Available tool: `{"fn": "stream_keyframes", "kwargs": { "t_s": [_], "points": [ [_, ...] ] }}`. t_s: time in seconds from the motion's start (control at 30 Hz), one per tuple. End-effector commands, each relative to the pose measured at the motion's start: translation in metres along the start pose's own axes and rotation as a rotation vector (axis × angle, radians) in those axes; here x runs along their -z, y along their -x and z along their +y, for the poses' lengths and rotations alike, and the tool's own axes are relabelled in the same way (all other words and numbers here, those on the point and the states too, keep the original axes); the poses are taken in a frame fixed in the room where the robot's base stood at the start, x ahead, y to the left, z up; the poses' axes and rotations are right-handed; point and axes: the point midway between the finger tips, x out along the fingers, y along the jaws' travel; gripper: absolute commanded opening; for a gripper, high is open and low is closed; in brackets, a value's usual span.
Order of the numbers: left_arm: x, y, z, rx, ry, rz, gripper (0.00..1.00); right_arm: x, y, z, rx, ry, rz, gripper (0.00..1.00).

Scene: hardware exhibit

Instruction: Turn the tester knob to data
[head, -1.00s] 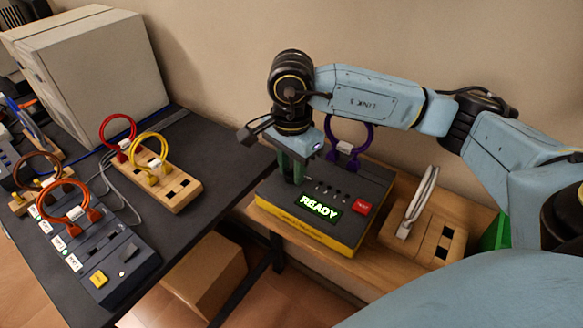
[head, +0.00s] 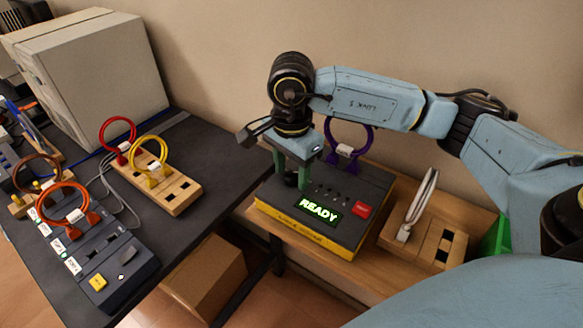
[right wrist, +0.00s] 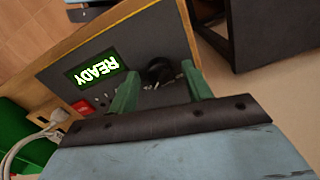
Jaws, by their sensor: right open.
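The tester (head: 330,237) is a dark box with a yellow lower body, a lit green READY display (head: 319,210) and a red button (head: 361,209). My right gripper (head: 292,182) points down over its back-left corner with its green fingers apart. The black knob (head: 291,180) is mostly hidden by the fingers in the head view. In the right wrist view, the knob (right wrist: 158,70) shows between and just beyond the two open fingertips (right wrist: 158,82), and no contact shows. The knob's pointer and labels are too small to read. My left gripper is out of view.
A purple cable loop (head: 349,137) stands behind the tester. A wooden block with a white cable (head: 428,228) is to its right. The dark table (head: 205,150) at left holds a port panel (head: 90,255), a wooden block with cable loops (head: 158,190) and a beige case (head: 95,70).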

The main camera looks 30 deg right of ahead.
Motion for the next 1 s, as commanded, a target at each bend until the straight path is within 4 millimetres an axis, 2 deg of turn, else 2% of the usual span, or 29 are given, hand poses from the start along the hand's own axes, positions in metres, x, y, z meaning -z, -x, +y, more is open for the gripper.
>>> {"fn": "stream_keyframes", "kwargs": {
  "t_s": [0.17, 0.4, 0.6, 0.8, 1.0],
  "points": [
    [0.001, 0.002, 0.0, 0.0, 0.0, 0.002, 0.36, 0.0, 0.021, -0.001, 0.005, 0.001, 0.0, 0.5],
    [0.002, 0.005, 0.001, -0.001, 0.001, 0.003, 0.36, 0.0, 0.076, -0.001, 0.007, 0.001, 0.0, 0.5],
    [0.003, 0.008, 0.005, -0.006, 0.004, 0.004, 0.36, 0.0, 0.114, -0.001, 0.006, 0.0, 0.0, 0.5],
    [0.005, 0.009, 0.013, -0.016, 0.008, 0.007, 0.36, 0.0, 0.131, 0.0, 0.002, 0.0, 0.0, 0.5],
    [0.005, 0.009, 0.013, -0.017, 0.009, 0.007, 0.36, 0.0, 0.134, 0.0, 0.001, 0.0, 0.0, 0.5]
  ]
}}
